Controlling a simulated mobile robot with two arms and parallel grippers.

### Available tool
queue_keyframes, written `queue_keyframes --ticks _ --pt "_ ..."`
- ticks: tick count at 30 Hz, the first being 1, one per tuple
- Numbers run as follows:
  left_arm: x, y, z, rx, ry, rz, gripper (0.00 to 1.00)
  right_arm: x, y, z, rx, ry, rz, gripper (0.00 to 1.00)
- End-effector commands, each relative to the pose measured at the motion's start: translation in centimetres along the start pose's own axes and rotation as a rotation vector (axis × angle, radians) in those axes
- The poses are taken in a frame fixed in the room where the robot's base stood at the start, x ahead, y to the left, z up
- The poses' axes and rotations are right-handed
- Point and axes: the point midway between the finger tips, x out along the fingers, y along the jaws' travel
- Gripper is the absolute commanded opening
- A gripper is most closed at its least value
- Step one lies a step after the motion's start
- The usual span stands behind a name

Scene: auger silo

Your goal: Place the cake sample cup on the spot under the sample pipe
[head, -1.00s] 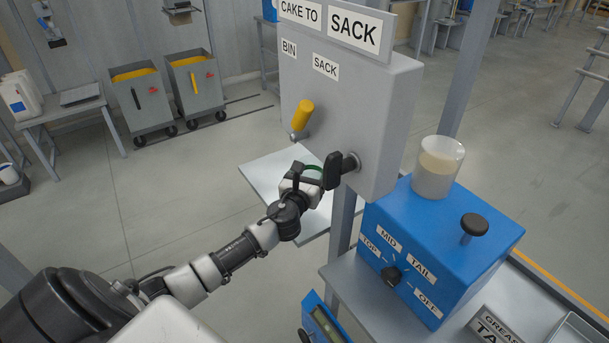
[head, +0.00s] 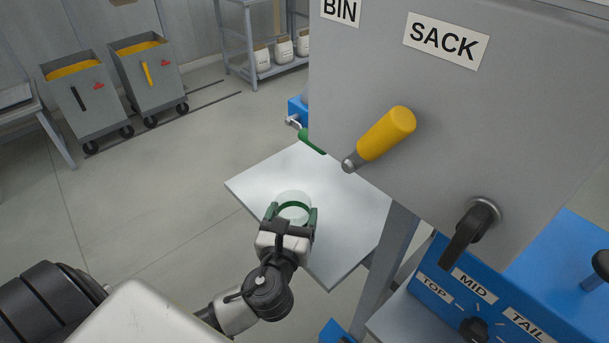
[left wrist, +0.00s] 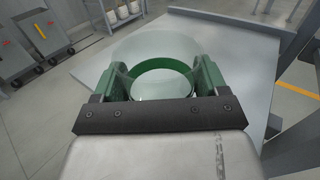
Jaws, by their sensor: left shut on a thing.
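A clear cup with a green band (head: 294,203) is between the green-tipped fingers of my left gripper (head: 290,216), which is shut on it. In the left wrist view the same cup (left wrist: 155,48) sits upright between the fingers (left wrist: 155,82). It is over the near left part of a pale metal shelf plate (head: 335,200); I cannot tell whether it touches the plate. A green lever (head: 312,141) shows at the panel's left edge, beyond the plate. I cannot make out the sample pipe or the spot for certain. My right gripper is not in view.
A grey panel (head: 500,110) with a yellow handle (head: 388,132) and a black handle (head: 466,238) stands right of the plate. A blue dial box (head: 448,290) is at the lower right. Two wheeled bins (head: 150,85) stand at the back left. The floor left of the plate is clear.

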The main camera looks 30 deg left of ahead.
Motion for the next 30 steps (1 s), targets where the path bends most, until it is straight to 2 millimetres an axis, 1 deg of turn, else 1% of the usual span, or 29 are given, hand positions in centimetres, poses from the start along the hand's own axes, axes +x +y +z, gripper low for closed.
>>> queue_keyframes --ticks 1,5,12,15,18,21,23,25,30 --pt "1.2 0.0 0.2 0.001 -0.007 0.002 0.50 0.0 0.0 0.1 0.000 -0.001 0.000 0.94" --pt "4.8 0.0 0.2 0.001 -0.007 0.002 0.50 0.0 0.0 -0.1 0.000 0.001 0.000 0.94" --pt "11.3 0.0 0.2 0.000 -0.006 0.003 0.50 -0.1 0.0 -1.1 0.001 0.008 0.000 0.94" --pt "13.8 0.0 0.1 0.000 -0.004 0.002 0.50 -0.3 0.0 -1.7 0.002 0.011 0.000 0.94" --pt "15.5 0.0 0.1 0.000 -0.003 0.001 0.50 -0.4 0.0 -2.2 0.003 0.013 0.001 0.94" --pt "16.4 0.1 0.1 0.000 -0.002 0.001 0.50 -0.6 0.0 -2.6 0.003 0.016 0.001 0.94" --pt "16.6 0.0 0.0 0.000 -0.002 0.000 0.50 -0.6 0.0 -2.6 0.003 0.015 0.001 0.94" --pt "16.7 0.0 -0.5 -0.001 -0.001 0.000 0.50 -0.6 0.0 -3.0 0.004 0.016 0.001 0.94" --pt "16.6 0.1 -2.5 0.000 0.001 0.001 0.50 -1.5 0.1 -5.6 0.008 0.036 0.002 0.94"
